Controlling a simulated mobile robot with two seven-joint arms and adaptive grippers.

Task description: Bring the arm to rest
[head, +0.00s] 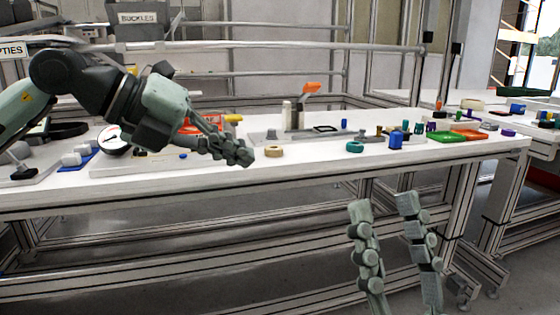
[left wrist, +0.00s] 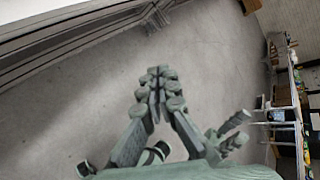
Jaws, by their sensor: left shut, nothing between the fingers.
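My left arm comes in from the left in the head view, raised in front of the white workbench (head: 300,170). My left gripper (head: 240,154) points right and slightly down, its fingers together and empty. In the left wrist view its fingertips (left wrist: 160,75) meet, with grey floor beyond them. My right gripper (head: 385,205) stands low at the bottom right of the head view, in front of the bench. Its two fingers point up and are apart, with nothing between them.
On the bench are a tan ring (head: 274,151), a teal ring (head: 355,147), a blue block (head: 396,140), a green tray (head: 445,137) and an orange-tipped upright tool (head: 310,88). A dial gauge (head: 112,139) sits at the left. A bin labelled BUCKLES (head: 138,20) is behind. Floor in front is clear.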

